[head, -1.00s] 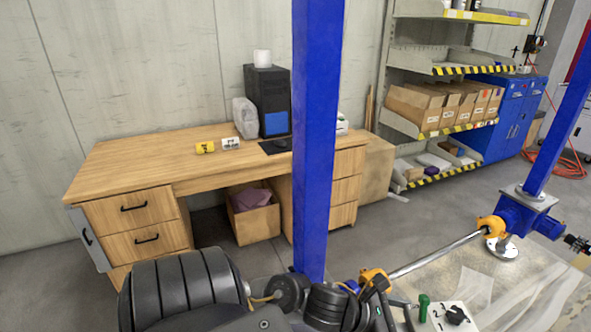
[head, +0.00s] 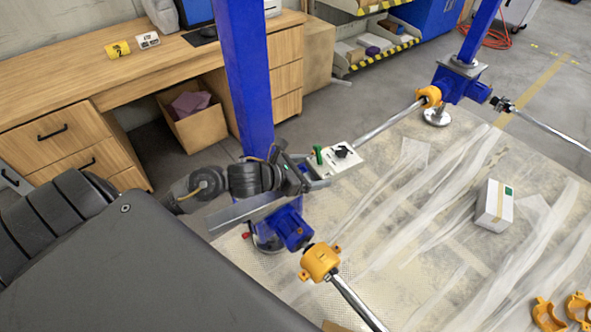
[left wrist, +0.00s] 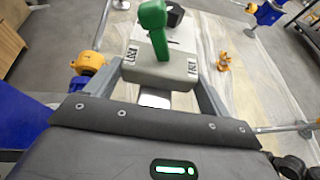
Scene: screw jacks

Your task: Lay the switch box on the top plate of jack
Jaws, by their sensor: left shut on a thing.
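The switch box (head: 340,158) is a pale grey box with a green lever and a black knob. My left gripper (head: 318,172) is shut on it and holds it in the air by the near jack. In the left wrist view the switch box (left wrist: 165,68) sits between the two fingers, lever towards me. The near jack has a blue gear housing (head: 291,228) and a grey plate (head: 243,210) at the foot of a blue post, partly hidden by my arm. The far jack (head: 456,84) has a similar plate (head: 463,67) and post. My right gripper is out of view.
A white box with a green label (head: 493,206) lies on the plastic-covered floor slab (head: 420,215). Orange clamps (head: 565,313) lie at the lower right. Orange couplings (head: 320,261) and steel shafts (head: 392,126) join the jacks. A wooden desk (head: 150,85) stands behind.

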